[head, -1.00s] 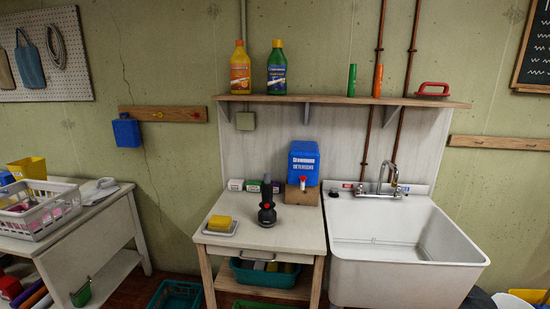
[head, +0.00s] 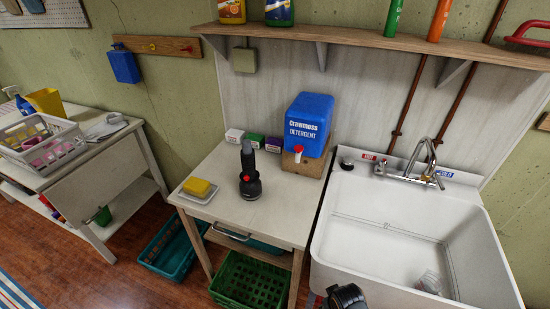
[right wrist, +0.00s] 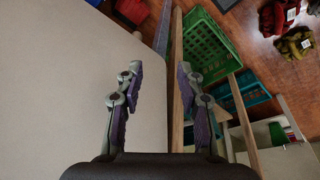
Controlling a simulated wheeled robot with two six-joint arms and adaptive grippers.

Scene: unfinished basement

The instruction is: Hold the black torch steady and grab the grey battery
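The black torch (head: 250,183) stands upright on the small table between the yellow sponge and the blue detergent box. A red spot shows on the torch's front. A dark part of my right arm or gripper shows at the bottom edge of the head view, well below and right of the torch. In the right wrist view my right gripper (right wrist: 160,82) is open, its fingers apart with nothing between them. My left gripper is not in view.
On the table (head: 222,217) are a yellow sponge (head: 196,188) on a dish, small boxes (head: 254,141) and a detergent box (head: 308,125). A white sink (head: 400,225) adjoins on the right. A green crate (head: 250,283) sits below. The table front is clear.

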